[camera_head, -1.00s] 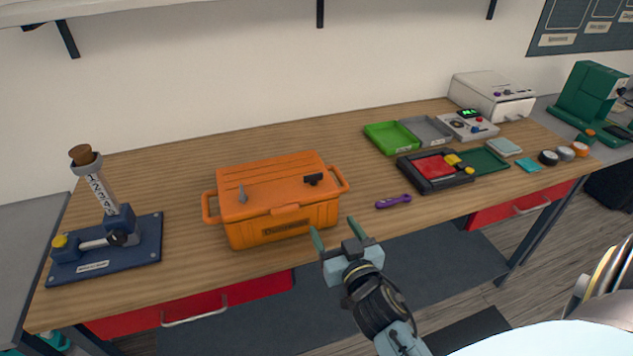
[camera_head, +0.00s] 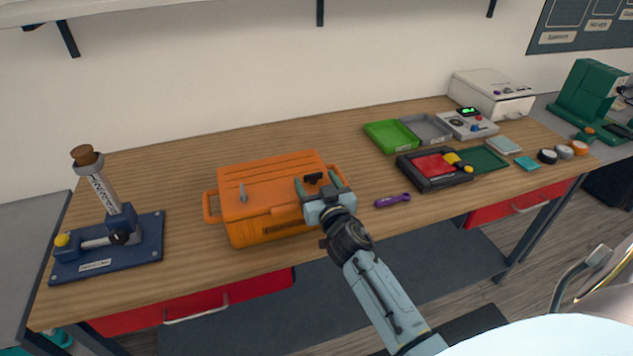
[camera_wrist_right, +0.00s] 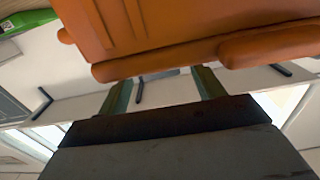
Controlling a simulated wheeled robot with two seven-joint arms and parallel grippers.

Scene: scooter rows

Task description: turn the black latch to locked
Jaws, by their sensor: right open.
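The orange cooler box (camera_head: 268,183) stands on the wooden bench. The small black latch (camera_head: 313,178) sits on the right part of its lid, and a grey cone-shaped latch (camera_head: 242,195) on the left part. My right gripper (camera_head: 317,181) is open at the cooler's front right, its fingers around or just above the black latch in the picture; I cannot tell if they touch it. In the right wrist view the open fingers (camera_wrist_right: 164,88) point towards the cooler's orange edge (camera_wrist_right: 180,50), and the black latch is not visible there. My left gripper is out of view.
A blue base with a tilted cylinder (camera_head: 106,250) stands at the left. Green and grey trays (camera_head: 390,136) and a black organiser (camera_head: 432,182) are at the right. The bench behind the cooler is clear.

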